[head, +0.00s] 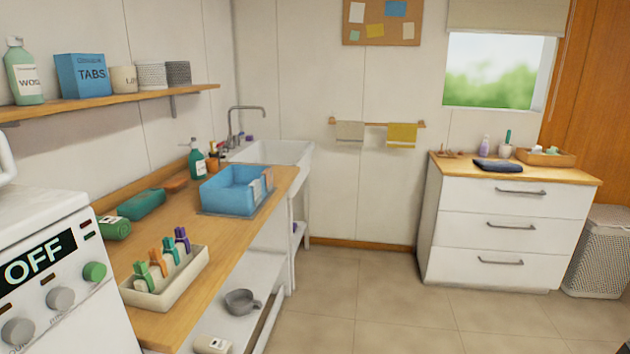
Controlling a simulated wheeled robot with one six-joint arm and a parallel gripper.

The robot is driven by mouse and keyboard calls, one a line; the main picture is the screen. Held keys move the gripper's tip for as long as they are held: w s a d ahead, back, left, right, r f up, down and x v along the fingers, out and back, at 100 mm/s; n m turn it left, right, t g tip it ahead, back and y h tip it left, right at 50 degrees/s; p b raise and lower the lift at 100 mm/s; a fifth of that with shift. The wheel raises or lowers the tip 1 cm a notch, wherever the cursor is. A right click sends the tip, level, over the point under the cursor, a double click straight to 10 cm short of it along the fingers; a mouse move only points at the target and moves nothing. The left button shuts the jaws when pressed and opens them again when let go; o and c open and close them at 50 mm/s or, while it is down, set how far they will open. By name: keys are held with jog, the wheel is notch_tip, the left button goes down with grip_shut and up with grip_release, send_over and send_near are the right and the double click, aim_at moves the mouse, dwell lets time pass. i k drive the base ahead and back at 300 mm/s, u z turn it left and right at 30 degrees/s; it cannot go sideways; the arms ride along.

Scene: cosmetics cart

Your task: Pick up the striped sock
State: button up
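No sock can be made out for certain. Two small cloth-like pieces hang over the right rim of a blue basin (222,190) on the wooden counter. The nearer cloth piece (255,192) is pale grey-white, and the farther cloth piece (267,180) has a pinkish-orange tint. Both are too small to tell whether either is a striped sock. The inside of the basin is mostly hidden. My gripper is not in view.
A cream tray (190,279) with several coloured clips stands at the counter's near end. A white appliance (60,245) is at the near left. A white drawer unit (500,225) with a dark folded cloth (497,165) stands at right. The tiled floor (370,300) between is clear.

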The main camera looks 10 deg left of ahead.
aim_at(256, 184)
jog(key=u, duration=0.15)
jog(key=i, duration=1.9)
jog(key=u, duration=0.85)
jog(key=i, duration=0.75)
jog(key=u, duration=0.35)
